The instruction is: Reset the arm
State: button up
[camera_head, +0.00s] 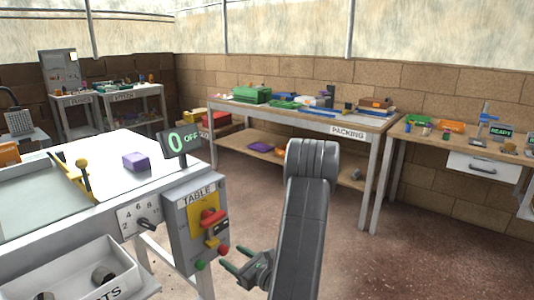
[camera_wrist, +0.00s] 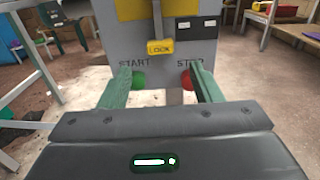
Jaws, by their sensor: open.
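My gripper (camera_head: 238,266) is open and empty, low in front of the grey control box (camera_head: 183,240) labelled TABLE. In the wrist view its two green fingers (camera_wrist: 168,90) stand apart. A green START button (camera_wrist: 139,79) shows by the left finger and a red STOP button (camera_wrist: 186,80) by the right one. I cannot tell whether the fingers touch the buttons. A yellow LOCK piece (camera_wrist: 160,47) sits above and between them. My arm stands in front of the floor in the head view.
The white table (camera_head: 110,150) at left carries a purple block (camera_head: 135,161) and a display (camera_head: 180,141) reading 0 OFF. A parts tray (camera_head: 85,275) is at lower left. The PACKING bench (camera_head: 340,122) stands behind. Bare floor (camera_head: 400,265) is open at right.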

aim_at(211, 240)
jog(key=x, duration=0.8)
jog(key=shift+w+a+r, duration=0.15)
jog(key=shift+a+r, duration=0.05)
jog(key=shift+r, duration=0.15)
jog(key=shift+r+p, duration=0.3)
jog(key=shift+p, duration=0.15)
jog(key=shift+f, duration=0.1)
